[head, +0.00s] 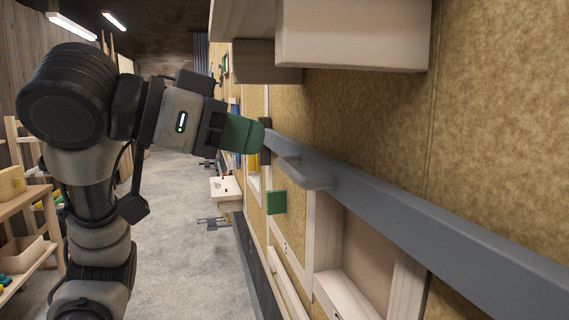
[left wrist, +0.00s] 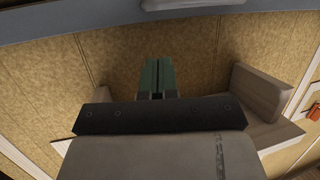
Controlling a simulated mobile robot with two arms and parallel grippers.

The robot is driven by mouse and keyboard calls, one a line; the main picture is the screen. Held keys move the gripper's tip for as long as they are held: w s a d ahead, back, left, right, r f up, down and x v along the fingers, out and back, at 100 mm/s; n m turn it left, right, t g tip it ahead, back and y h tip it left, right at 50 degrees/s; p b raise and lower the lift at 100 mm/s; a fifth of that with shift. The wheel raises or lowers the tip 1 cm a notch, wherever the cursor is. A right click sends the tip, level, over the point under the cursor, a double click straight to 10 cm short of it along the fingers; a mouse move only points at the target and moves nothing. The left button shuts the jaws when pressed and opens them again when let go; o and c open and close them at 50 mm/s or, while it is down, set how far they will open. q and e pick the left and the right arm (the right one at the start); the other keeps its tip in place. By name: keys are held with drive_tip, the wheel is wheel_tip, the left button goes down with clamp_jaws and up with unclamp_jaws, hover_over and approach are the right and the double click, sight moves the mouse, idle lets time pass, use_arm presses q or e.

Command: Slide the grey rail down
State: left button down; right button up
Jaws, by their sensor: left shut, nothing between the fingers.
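The grey rail (head: 420,212) runs along the wall, from near my gripper toward the lower right of the head view. A grey handle (head: 305,172) sticks out from its face. In the left wrist view the rail (left wrist: 90,24) crosses the top, with part of the handle (left wrist: 190,4) at the upper edge. My left gripper (head: 258,135) has green fingers, shut and empty, overlapping the rail's far end in the head view. In the left wrist view the fingertips (left wrist: 158,62) stop short of the rail, with bare wall between; contact is not visible. My right gripper is out of view.
Pale wooden boxes (head: 352,35) jut from the wall above the rail. Below the rail are a framed recess (head: 365,255) and a green block (head: 277,203). A wooden shelf unit (head: 25,200) stands at left. The floor (head: 190,260) between is clear.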

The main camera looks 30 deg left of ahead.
sight(285, 170)
use_arm(q)
drive_tip(key=shift+w+d+f, duration=0.4)
drive_tip(key=shift+w+f, duration=0.35)
drive_tip(key=shift+w, duration=0.05)
drive_tip(key=shift+w+d+f, duration=0.4)
drive_tip(key=shift+w+f, duration=0.35)
drive_tip(key=shift+w, duration=0.05)
drive_tip(key=shift+w+d+f, duration=0.4)
drive_tip(key=shift+w+f, duration=0.35)
drive_tip(key=shift+w, duration=0.05)
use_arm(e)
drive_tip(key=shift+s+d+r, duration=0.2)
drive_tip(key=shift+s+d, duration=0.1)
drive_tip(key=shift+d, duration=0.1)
use_arm(q)
wheel_tip(285, 170, down, 5)
drive_tip(key=b, duration=0.2)
drive_tip(key=shift+r+b, duration=0.2)
drive_tip(key=shift+b, duration=0.2)
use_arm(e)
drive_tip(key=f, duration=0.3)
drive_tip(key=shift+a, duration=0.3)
use_arm(q)
drive_tip(key=shift+r, duration=0.1)
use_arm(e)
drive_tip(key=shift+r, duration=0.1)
